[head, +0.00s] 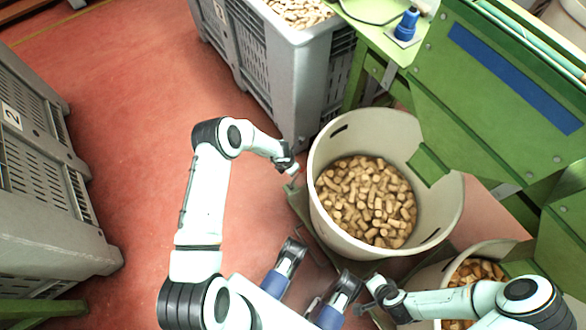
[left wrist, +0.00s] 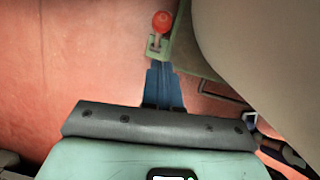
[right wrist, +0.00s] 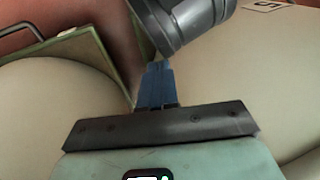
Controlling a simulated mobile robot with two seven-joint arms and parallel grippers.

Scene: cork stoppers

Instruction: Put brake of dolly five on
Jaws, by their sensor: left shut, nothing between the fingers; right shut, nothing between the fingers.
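A large beige bin (head: 330,215) of corks stands on a green dolly (head: 297,200), whose corner shows at its left. In the left wrist view, a red-knobbed brake lever (left wrist: 161,22) rises from a slotted pale green plate (left wrist: 157,48) beside a bin. I cannot tell which way it is set. My left gripper (head: 292,170) is shut and empty, its blue fingertips (left wrist: 161,66) just short of that plate. My right gripper (right wrist: 157,68) is shut and empty between two beige bin walls. A label with a 5 (right wrist: 265,5) is on the right-hand wall there.
A second cork bin (head: 432,278) stands at the lower right, partly behind my right arm. A green machine (head: 490,90) overhangs both bins. Grey crates stand at the left (head: 40,225) and at the back (head: 275,70). Red floor (head: 130,130) is clear between them.

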